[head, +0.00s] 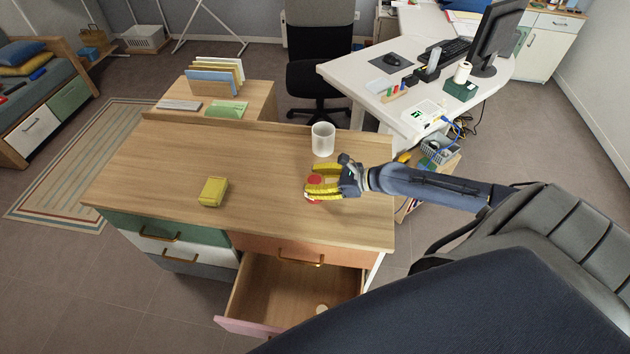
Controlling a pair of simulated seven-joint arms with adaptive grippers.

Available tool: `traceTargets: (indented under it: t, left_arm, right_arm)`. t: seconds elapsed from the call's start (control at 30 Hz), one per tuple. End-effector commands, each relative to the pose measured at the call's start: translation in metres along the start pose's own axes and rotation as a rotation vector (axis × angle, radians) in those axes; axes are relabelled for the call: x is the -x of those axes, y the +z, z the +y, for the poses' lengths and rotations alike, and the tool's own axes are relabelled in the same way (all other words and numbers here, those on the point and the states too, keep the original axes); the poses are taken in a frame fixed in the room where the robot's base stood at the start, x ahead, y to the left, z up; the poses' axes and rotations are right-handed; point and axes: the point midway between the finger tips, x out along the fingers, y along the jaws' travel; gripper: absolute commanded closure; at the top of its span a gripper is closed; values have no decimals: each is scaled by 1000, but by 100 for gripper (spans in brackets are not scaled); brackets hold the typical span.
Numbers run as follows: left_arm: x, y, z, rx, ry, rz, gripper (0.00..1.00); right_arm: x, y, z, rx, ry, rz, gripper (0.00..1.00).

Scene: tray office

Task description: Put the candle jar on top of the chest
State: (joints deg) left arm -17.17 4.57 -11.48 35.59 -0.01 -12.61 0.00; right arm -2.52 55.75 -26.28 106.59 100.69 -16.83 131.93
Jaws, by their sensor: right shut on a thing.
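The chest (265,195) has a wooden top and coloured drawer fronts, and it fills the middle of the head view. My right gripper (318,183), with yellow fingers, is over the right part of the chest top. It is shut on a small red thing, which looks like the candle jar (315,181). The fingers hide part of it, and I cannot tell whether it touches the top. My left gripper is not in view.
A frosted white cup (323,139) stands behind my right gripper. A yellow box (213,191) lies left of centre on the top. A lower drawer (270,292) is open with a small pale thing (321,308) inside. The top between box and gripper is clear.

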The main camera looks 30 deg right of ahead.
Motion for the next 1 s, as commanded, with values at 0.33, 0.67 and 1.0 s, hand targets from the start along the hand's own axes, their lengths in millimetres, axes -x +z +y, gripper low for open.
traceTargets:
  t: [0.33,0.67,1.0]
  left_arm:
    - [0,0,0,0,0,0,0]
    - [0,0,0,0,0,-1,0]
    - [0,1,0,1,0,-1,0]
  right_arm:
    - [-1,-2,0,0,0,0,26]
    - [0,0,0,1,0,0,26]
    - [36,-1,1,-1,1,2,26]
